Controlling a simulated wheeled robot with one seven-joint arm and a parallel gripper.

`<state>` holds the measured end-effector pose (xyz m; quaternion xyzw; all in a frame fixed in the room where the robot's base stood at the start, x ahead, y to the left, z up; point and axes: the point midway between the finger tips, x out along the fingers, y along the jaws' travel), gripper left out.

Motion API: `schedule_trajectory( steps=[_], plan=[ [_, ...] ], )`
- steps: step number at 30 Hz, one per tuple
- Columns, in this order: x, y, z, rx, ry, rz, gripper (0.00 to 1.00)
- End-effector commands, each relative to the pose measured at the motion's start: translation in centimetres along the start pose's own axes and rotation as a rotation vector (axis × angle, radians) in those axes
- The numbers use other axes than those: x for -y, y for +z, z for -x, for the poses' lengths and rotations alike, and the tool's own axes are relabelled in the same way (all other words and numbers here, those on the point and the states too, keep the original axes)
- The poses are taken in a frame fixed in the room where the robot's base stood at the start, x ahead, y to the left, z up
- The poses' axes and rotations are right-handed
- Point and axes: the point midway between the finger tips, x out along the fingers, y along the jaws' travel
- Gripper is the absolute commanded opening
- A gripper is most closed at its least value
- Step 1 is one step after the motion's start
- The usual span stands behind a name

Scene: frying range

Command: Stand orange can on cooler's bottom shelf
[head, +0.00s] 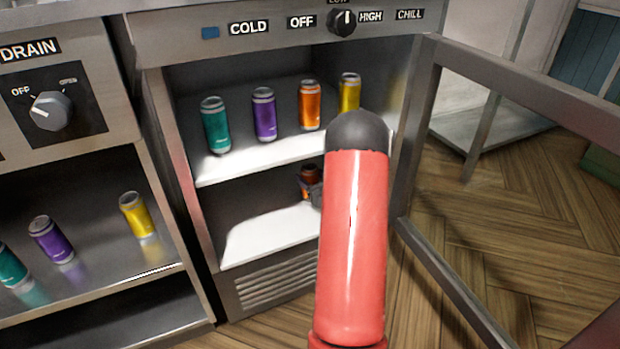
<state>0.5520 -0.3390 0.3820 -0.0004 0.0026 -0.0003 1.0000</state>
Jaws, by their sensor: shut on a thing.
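The cooler (262,247) stands open, with an upper shelf and a white bottom shelf. An orange can (310,172) shows in shadow inside the lower compartment, near the right side of the bottom shelf. My gripper (314,190) is shut on this can; only a small dark part of it shows. My red arm hides the rest of the gripper and the right part of the bottom shelf. The can looks about upright; I cannot tell whether its base touches the shelf. Another orange can (309,106) stands on the upper shelf.
A teal can (215,126), a purple can (264,115) and a yellow can (349,92) also stand on the upper shelf. The cooler's door (530,85) hangs open at right. The left bay (100,265) holds other cans. The bottom shelf's left part is bare.

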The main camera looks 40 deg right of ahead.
Motion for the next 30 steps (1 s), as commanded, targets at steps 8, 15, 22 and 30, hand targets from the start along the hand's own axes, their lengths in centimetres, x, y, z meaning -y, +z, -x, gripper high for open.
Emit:
schedule_trajectory(
  steps=[8, 15, 22, 30],
  plan=[
    [0.0, -0.2, 0.0, 0.000, 0.000, 0.000, 0.58],
    [0.0, -0.2, 0.0, -0.001, 0.000, 0.000, 0.69],
    [0.1, 0.0, 0.5, -0.002, -0.001, -0.001, 0.69],
    [0.1, 0.1, 5.7, -0.003, -0.004, -0.002, 0.69]
  ],
)
